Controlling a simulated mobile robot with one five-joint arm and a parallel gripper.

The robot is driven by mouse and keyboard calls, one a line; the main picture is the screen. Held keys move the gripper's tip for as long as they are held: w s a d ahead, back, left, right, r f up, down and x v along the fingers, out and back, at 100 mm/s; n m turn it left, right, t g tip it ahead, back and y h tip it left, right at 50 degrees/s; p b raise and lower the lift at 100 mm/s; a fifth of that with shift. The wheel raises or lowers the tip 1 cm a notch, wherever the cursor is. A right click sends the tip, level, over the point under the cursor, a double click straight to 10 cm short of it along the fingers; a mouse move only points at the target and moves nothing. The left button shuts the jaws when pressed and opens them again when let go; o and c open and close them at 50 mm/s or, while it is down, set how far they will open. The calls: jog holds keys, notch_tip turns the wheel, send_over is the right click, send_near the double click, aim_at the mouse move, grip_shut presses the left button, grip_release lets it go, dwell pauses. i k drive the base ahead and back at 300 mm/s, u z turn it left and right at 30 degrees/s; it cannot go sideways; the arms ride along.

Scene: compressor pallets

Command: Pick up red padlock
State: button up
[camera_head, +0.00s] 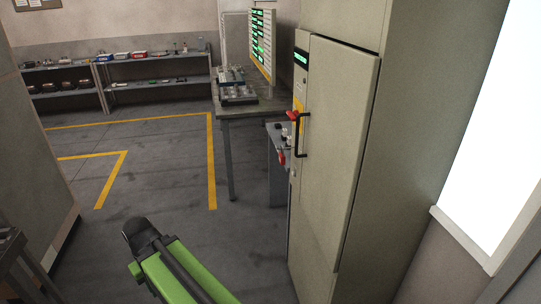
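Two small red things show in the head view, both too small to tell for sure which is a padlock. One red piece (282,157) is low at the front of a small grey stand or box beside the tall cabinet. A red piece (292,115) is higher up, by the black handle on the cabinet's edge. My green and black arm reaches up from the bottom edge, left of the cabinet and well apart from both. Its dark end shows no clear fingers, so I cannot make out my gripper.
The tall beige cabinet (335,160) fills the right, beside a bright window (505,120). A workbench (245,108) with equipment and a green-lit panel (262,45) stands behind. Shelves (160,82) line the back wall. The grey floor (160,165) with yellow lines is clear at centre left.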

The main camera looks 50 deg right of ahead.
aim_at(282, 158)
jog(key=i, duration=1.5)
jog(key=z, duration=0.1)
